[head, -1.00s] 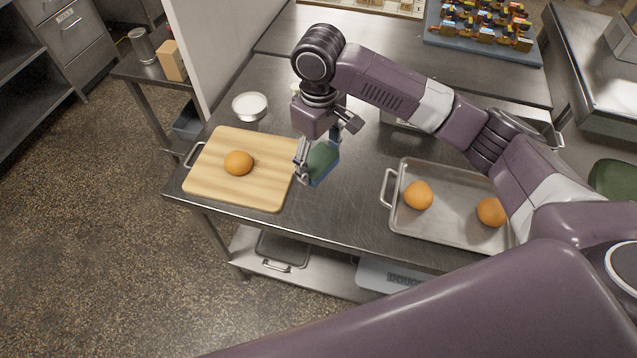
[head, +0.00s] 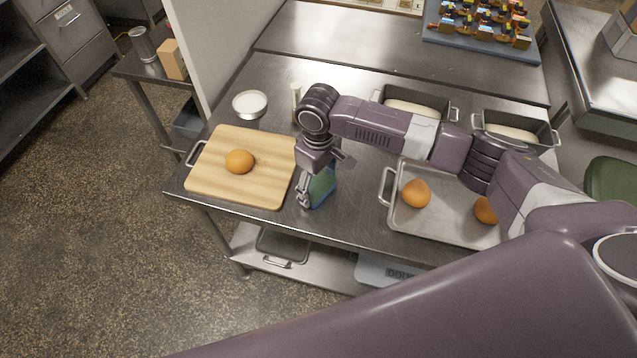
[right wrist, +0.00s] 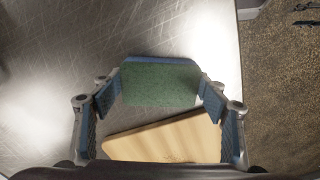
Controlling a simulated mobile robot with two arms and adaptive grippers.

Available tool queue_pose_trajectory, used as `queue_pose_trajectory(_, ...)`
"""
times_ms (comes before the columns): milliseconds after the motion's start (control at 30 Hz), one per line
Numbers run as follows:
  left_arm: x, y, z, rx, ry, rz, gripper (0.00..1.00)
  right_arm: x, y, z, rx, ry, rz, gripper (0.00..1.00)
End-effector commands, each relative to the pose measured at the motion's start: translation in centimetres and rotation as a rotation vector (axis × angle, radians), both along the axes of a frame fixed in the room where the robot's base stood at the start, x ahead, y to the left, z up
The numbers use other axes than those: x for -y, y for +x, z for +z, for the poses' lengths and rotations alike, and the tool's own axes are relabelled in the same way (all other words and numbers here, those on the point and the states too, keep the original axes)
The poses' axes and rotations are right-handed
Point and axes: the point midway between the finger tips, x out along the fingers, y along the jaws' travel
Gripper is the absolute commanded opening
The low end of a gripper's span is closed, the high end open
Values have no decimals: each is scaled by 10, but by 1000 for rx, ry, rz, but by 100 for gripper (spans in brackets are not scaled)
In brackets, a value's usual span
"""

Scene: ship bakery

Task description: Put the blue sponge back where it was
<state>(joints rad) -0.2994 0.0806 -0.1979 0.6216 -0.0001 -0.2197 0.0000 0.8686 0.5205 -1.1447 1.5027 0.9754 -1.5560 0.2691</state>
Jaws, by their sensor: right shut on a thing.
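The blue sponge (head: 321,187) has a green scrubbing face and a blue body. My right gripper (head: 306,190) is shut on it, just right of the wooden board (head: 262,194) on the steel table. In the right wrist view the sponge (right wrist: 160,84) is between the two fingers of my right gripper (right wrist: 160,92), green face to the camera. The sponge is low over the bare steel; I cannot tell whether it touches the table. My left gripper is not in view.
An orange-brown bun (head: 239,161) sits on the board. A metal tray (head: 434,228) with two buns is to the right. A white bowl (head: 250,104) and two loaf pans (head: 414,103) (head: 514,132) stand farther back. Bare steel lies between board and tray.

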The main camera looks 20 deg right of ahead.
Motion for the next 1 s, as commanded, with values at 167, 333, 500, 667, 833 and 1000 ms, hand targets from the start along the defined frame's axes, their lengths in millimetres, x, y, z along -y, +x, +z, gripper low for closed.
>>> queue_pose_trajectory(167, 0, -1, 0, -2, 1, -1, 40, 0, 0, -2, 0, 0, -1, 76)
queue_pose_trajectory(333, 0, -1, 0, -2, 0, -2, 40, 0, 0, -2, 0, 0, -1, 85)
queue_pose_trajectory(500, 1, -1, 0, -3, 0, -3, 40, 0, 0, -1, 0, 0, -1, 85)
queue_pose_trajectory(667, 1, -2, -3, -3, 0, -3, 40, 0, 1, 8, 2, 1, -1, 85)
queue_pose_trajectory(833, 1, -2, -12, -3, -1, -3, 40, 0, 2, 38, 5, 2, -1, 85)
queue_pose_trajectory(1000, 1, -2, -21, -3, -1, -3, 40, 0, 1, 76, 4, 1, -1, 85)
